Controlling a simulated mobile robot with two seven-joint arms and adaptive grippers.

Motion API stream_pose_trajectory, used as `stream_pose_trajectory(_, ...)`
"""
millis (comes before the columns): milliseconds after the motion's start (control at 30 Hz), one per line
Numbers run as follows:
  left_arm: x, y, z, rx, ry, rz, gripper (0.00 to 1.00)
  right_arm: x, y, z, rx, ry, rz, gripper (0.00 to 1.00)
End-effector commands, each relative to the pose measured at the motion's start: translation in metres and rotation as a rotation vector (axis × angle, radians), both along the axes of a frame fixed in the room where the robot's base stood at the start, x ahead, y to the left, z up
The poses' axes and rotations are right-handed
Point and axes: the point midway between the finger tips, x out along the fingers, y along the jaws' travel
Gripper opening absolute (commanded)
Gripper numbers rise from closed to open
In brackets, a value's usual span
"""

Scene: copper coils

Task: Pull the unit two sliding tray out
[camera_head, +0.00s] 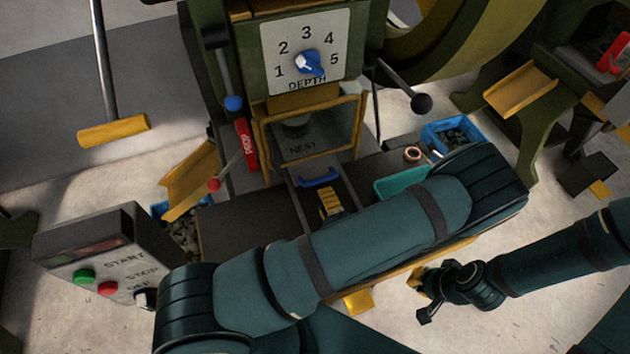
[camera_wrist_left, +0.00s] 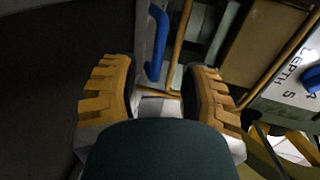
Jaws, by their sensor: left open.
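The sliding tray's blue handle (camera_head: 320,179) is at the front of the press, below the yellow-framed opening marked NEST (camera_head: 302,148). It also shows in the left wrist view (camera_wrist_left: 156,43), upright and ahead of the fingers. My left gripper (camera_head: 330,198) is just in front of the handle, with a yellow ribbed finger showing past my arm. In the left wrist view the two yellow fingers (camera_wrist_left: 160,82) are apart with nothing between them. The handle lies beyond their tips. My left arm hides much of the front of the bench. My right gripper (camera_head: 421,294) is open and empty at the lower right.
A control box (camera_head: 105,255) with START and STOP buttons stands at the left. A teal tray (camera_head: 400,182), a copper coil (camera_head: 413,154) and a blue bin (camera_head: 450,136) are right of the handle. A red PROP bar (camera_head: 246,145) stands left of the opening.

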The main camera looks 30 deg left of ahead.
Motion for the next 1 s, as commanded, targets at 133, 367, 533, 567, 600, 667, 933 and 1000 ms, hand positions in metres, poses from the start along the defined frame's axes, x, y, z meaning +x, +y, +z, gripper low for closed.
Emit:
stream_pose_trajectory(133,0.019,0.023,-0.007,0.001,-0.001,0.005,0.46,0.001,0.0,-0.004,0.0,-0.002,0.0,0.0)
stream_pose_trajectory(367,0.043,0.049,-0.014,-0.001,-0.001,0.003,0.46,0.002,0.0,-0.008,-0.001,-0.004,0.0,0.0)
stream_pose_trajectory(533,0.052,0.058,-0.017,-0.001,-0.001,0.001,0.46,0.002,0.0,-0.009,-0.001,-0.005,-0.001,0.0)
stream_pose_trajectory(567,0.052,0.059,-0.017,-0.001,-0.001,0.001,0.46,0.002,0.0,-0.009,-0.001,-0.005,-0.001,0.0)
stream_pose_trajectory(600,0.053,0.06,-0.017,-0.001,-0.001,0.0,0.46,0.002,0.0,-0.009,-0.001,-0.005,-0.001,0.0)
stream_pose_trajectory(667,0.054,0.06,-0.017,0.0,0.0,0.0,0.46,0.002,0.0,-0.009,-0.001,-0.005,-0.001,0.0)
stream_pose_trajectory(933,0.054,0.06,-0.017,0.0,0.0,0.0,0.31,0.002,0.0,-0.009,-0.001,-0.005,-0.001,0.0)
stream_pose_trajectory(1000,0.054,0.06,-0.017,0.0,0.0,0.0,0.06,0.002,0.0,-0.009,-0.001,-0.005,-0.001,0.0)
